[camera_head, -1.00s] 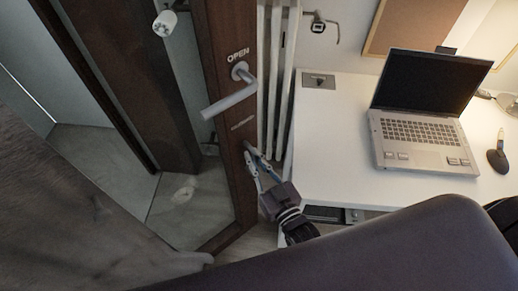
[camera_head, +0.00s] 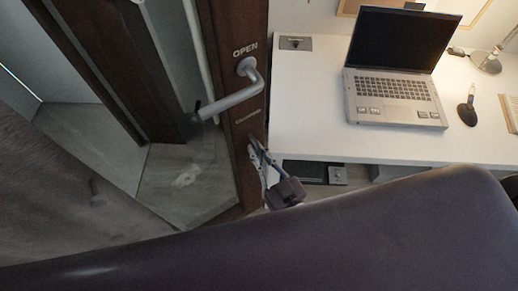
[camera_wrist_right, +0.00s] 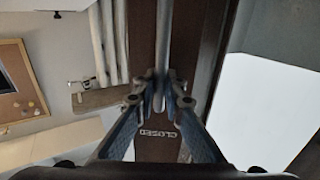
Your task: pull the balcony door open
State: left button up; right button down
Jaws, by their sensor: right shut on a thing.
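The balcony door has a dark brown upright frame member (camera_head: 246,190) with glass to its left. A grey lever handle (camera_head: 245,92) sticks out to the left, below the word OPEN. My right gripper (camera_head: 252,147) is shut on a part of the door at this upright, below the lever in the head view. In the right wrist view, its blue-sided fingers (camera_wrist_right: 158,92) close around a narrow grey part in front of the brown upright, above the word CLOSED. I cannot tell exactly which part is gripped. My left gripper is not in view.
A white desk (camera_head: 310,125) stands close to the right of the door. On it are an open laptop (camera_head: 395,95), a dark mouse-like object (camera_head: 467,108) and a lamp (camera_head: 488,60). A large dark rounded form hides the bottom of the head view.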

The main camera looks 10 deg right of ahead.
jog(key=shift+w+a+r, duration=0.1)
jog(key=shift+a+r, duration=0.1)
jog(key=shift+r, duration=0.2)
jog(key=c, duration=2)
grip_release()
jog(key=shift+a, duration=0.1)
jog(key=shift+c, duration=0.2)
jog(key=shift+f, duration=0.1)
jog(key=shift+f, duration=0.1)
jog(key=shift+s+d, duration=0.2)
jog(key=shift+s, duration=0.1)
jog(key=v, duration=1.1)
jog(key=shift+s, duration=0.35)
